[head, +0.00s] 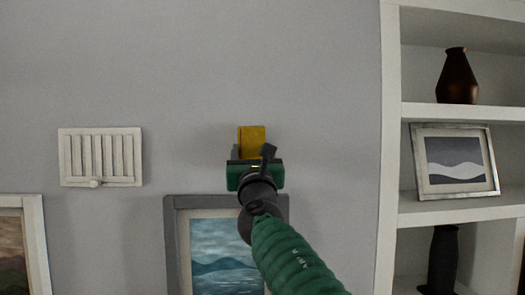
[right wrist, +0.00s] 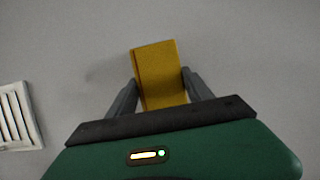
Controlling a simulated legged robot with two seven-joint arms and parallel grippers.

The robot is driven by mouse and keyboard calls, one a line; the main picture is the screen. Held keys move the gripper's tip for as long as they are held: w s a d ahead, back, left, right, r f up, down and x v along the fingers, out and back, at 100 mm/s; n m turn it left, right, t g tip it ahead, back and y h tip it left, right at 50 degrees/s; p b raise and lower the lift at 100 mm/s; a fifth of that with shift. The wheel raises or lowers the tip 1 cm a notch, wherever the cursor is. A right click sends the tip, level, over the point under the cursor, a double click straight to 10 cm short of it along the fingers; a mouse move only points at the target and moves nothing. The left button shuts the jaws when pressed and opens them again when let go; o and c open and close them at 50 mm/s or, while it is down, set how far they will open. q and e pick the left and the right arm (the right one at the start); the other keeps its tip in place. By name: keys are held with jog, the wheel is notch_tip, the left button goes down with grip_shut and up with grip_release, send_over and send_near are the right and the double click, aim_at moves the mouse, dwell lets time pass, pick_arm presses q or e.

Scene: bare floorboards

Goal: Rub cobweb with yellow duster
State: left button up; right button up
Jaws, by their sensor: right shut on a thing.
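The yellow duster (head: 252,138) is a small yellow block in front of the grey wall, above a framed picture in the head view. My right gripper (head: 250,155) is shut on it. In the right wrist view the duster (right wrist: 160,75) stands between the two dark fingers of the gripper (right wrist: 161,88), slightly tilted, with its far end toward the wall. I cannot tell whether it touches the wall. I see no cobweb in either view. My left gripper is not in view.
A white wall vent (head: 100,157) is left of the gripper. A grey-framed seascape (head: 180,240) hangs below, partly behind my arm. Another picture (head: 35,235) is at lower left. A white shelf (head: 392,130) at right holds a brown vase (head: 457,78), a framed picture (head: 455,162) and a dark vase (head: 442,258).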

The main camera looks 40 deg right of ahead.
aim_at(291, 139)
jog(key=shift+w+a, duration=0.6)
jog(key=shift+a, duration=0.35)
jog(key=shift+r+p, duration=0.9)
jog(key=shift+p, duration=0.05)
jog(key=shift+s+d+f, duration=0.1)
jog(key=shift+s+d, duration=0.05)
jog(key=shift+d, duration=0.05)
jog(key=shift+s+d+b, duration=0.5)
jog(key=shift+d+b, duration=0.1)
jog(key=shift+d, duration=0.2)
jog(key=shift+s+d+b, duration=0.35)
jog(key=shift+s+d, duration=0.35)
jog(key=shift+d, duration=0.5)
jog(key=shift+s+d+b, duration=0.4)
jog(key=shift+s+d, duration=0.35)
jog(key=shift+d, duration=0.5)
jog(key=shift+s+d+b, duration=0.35)
jog(key=shift+s+d, duration=0.35)
jog(key=shift+d, duration=0.5)
jog(key=shift+s+d, duration=0.35)
jog(key=shift+d, duration=0.2)
